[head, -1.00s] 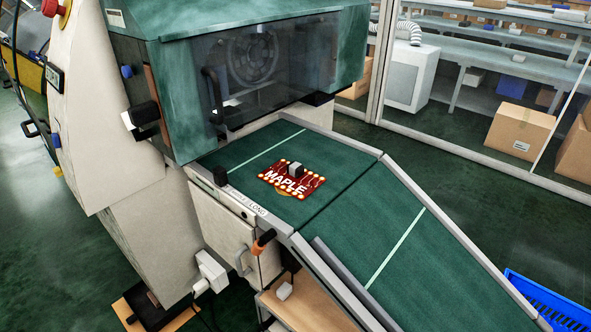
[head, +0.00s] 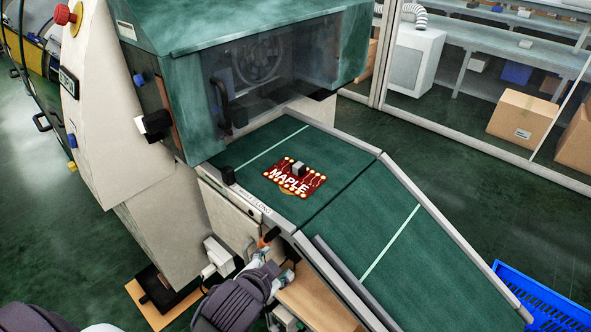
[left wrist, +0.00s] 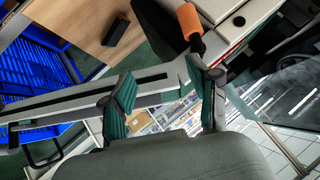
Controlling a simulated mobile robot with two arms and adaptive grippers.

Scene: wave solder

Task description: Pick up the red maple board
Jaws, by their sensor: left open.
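The red maple board (head: 294,177), with white MAPLE lettering, gold pads and a grey block on top, lies flat on the green conveyor belt (head: 330,165) just outside the machine's opening. My left gripper (head: 277,267) is below and in front of the conveyor's near side, low beside the orange handle and well apart from the board. In the left wrist view its two fingers (left wrist: 160,92) stand apart with nothing between them. The board does not show in that view. My right gripper is not in view.
The conveyor's near rail (head: 285,222) lies between my left gripper and the board. An orange handle (left wrist: 190,20) is close to the fingers. The machine hood (head: 250,80) overhangs behind the board. A blue crate (head: 540,297) stands at the lower right.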

